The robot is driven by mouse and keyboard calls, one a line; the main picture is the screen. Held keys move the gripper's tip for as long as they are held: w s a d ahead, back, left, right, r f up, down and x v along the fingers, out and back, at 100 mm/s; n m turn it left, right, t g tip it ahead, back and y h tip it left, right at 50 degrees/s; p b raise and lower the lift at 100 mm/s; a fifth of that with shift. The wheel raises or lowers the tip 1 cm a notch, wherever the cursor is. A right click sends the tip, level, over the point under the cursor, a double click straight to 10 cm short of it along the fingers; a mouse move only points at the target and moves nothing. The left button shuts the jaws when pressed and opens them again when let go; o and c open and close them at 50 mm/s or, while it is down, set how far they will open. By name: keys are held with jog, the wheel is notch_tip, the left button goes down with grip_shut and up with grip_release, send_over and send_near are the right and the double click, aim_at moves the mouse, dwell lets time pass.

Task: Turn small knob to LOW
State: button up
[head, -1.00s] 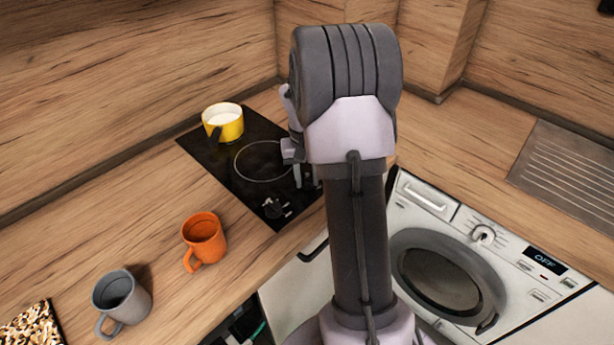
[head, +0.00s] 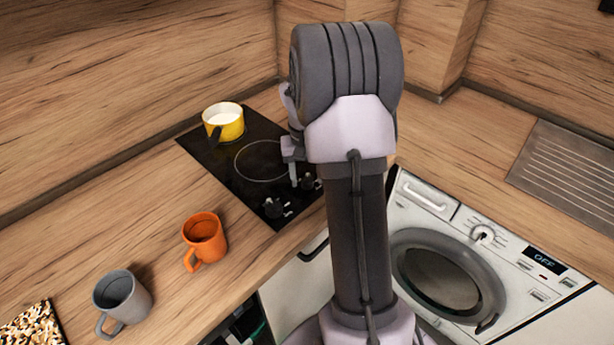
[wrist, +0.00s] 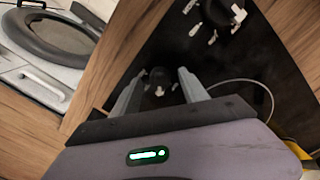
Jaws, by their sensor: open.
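The black hob (head: 225,170) has two dark knobs with white marks at its front edge. In the head view one knob (head: 308,181) is beside my arm and the other knob (head: 274,207) is further left. My gripper (head: 294,178) is over the hob, partly hidden by my arm. In the wrist view my gripper (wrist: 158,82) is open, with one knob (wrist: 159,80) showing between its fingers. Whether they touch it is unclear. The other knob (wrist: 222,14) is at the top. I cannot read LOW or tell which knob is smaller.
A yellow pot (head: 225,123) with white contents stands on the hob's back left. An orange mug (head: 205,238) and a grey mug (head: 123,296) stand on the counter to the left. A washing machine (head: 450,260) and drainer (head: 565,170) are to the right.

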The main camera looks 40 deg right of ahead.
aim_at(304, 181)
notch_tip(304, 181, up, 17)
jog(key=p, duration=0.6)
jog(key=shift+w+a, duration=0.2)
jog(key=shift+a, duration=0.1)
jog(key=shift+f, duration=0.1)
jog(key=s+a+r+t+b, duration=0.2)
jog(key=a+r, duration=0.3)
jog(key=a, duration=0.7)
jog(key=s+a+f+n+t+y+b, duration=0.1)
jog(key=s+a+t, duration=0.3)
jog(key=s+a, duration=1.2)
jog(key=shift+a+f+n+y+b, duration=0.15)
jog(key=shift+a+n+y+b, duration=0.55)
jog(key=shift+a, duration=0.2)
jog(key=shift+s, duration=0.1)
